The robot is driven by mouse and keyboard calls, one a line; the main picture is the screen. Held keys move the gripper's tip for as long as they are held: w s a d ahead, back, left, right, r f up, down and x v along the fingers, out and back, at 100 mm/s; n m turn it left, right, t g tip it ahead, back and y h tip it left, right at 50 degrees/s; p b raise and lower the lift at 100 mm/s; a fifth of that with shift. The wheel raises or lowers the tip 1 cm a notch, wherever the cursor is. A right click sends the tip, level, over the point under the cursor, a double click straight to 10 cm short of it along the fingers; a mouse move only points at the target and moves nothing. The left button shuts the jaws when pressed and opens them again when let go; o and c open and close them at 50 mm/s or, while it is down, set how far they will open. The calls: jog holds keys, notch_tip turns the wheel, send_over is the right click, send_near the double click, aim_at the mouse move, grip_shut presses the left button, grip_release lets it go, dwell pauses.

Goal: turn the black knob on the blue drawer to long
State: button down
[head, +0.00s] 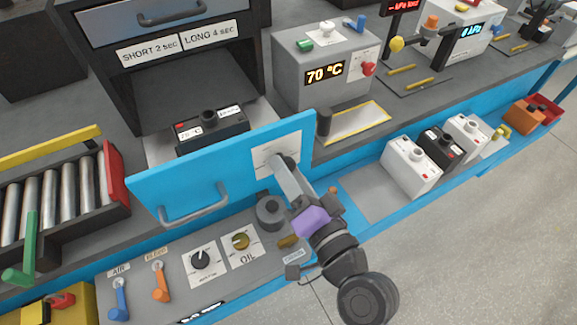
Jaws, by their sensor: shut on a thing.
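The blue drawer front (225,165) stands under the dark cabinet in the head view, with a grey bar handle (192,207) at its lower left. A white plate (266,156) with fine marks is on its right part; I cannot read them. The black knob on this plate is mostly hidden behind my gripper (284,163). My gripper reaches in from the lower right and is shut on the knob. Which way the knob points cannot be told.
Signs (148,52) above read "SHORT 2 sec" and "LONG 4 sec". A black battery (211,130) sits behind the drawer front. Below are a panel with two more knobs (202,259) and levers (160,281). Several batteries (410,166) stand right. Floor at lower right is clear.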

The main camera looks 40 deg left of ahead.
jog(key=shift+m, duration=0.7)
jog(key=c, duration=0.9)
grip_release()
jog(key=shift+o, duration=0.2)
jog(key=shift+d, duration=0.1)
jog(key=v, duration=0.7)
jog(key=shift+d+b, duration=0.3)
jog(key=shift+b, duration=0.15)
jog(key=shift+s, duration=0.1)
